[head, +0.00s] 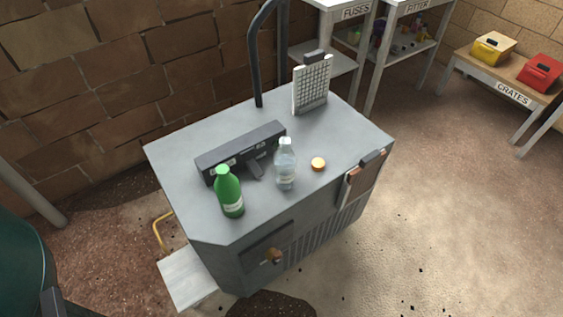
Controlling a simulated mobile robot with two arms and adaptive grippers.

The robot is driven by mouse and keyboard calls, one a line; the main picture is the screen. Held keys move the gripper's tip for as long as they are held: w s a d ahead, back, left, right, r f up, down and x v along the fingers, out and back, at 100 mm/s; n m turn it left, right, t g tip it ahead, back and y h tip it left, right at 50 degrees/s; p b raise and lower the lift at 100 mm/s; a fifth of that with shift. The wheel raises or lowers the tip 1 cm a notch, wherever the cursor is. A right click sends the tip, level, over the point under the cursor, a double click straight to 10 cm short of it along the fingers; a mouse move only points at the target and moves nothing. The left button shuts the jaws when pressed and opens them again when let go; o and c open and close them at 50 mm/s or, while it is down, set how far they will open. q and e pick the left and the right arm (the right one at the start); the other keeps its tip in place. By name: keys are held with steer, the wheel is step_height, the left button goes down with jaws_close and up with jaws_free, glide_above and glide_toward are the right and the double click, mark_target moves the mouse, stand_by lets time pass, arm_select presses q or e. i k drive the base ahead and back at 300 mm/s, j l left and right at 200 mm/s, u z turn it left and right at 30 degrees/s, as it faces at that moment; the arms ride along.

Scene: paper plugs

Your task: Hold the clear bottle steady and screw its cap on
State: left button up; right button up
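The clear bottle (285,170) stands upright on the top of a grey cabinet (350,135), near its front edge. It has a pale label low on its body. A green bottle (229,192) with a pale label stands to the left, near the cabinet's front left corner. Neither of my grippers can be made out in the head view, and nothing touches the bottle or the cap.
A long dark device (241,150) lies behind the two bottles. A white grid panel (312,84) stands at the back of the cabinet top. A dark curved pipe (256,60) rises behind. Shelves and a bench with yellow (493,48) and red (540,72) crates stand farther right.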

mark_target(284, 157)
steer(key=i+l+u, duration=0.1)
steer(key=l+u, duration=0.2)
steer(key=u, duration=0.15)
steer(key=l+u, duration=0.25)
steer(key=u, duration=0.2)
steer(key=l+u, duration=0.65)
steer(key=u, duration=0.25)
steer(key=k+l, duration=0.15)
steer(key=l, duration=0.25)
steer(key=k+l+u, duration=0.15)
steer(key=l, duration=0.25)
steer(key=k+l, duration=0.15)
steer(key=l, duration=0.25)
steer(key=k+l+u, duration=0.15)
steer(key=l, duration=0.2)
steer(key=k+l, duration=0.2)
steer(key=l, duration=0.15)
steer(key=l+u, duration=0.05)
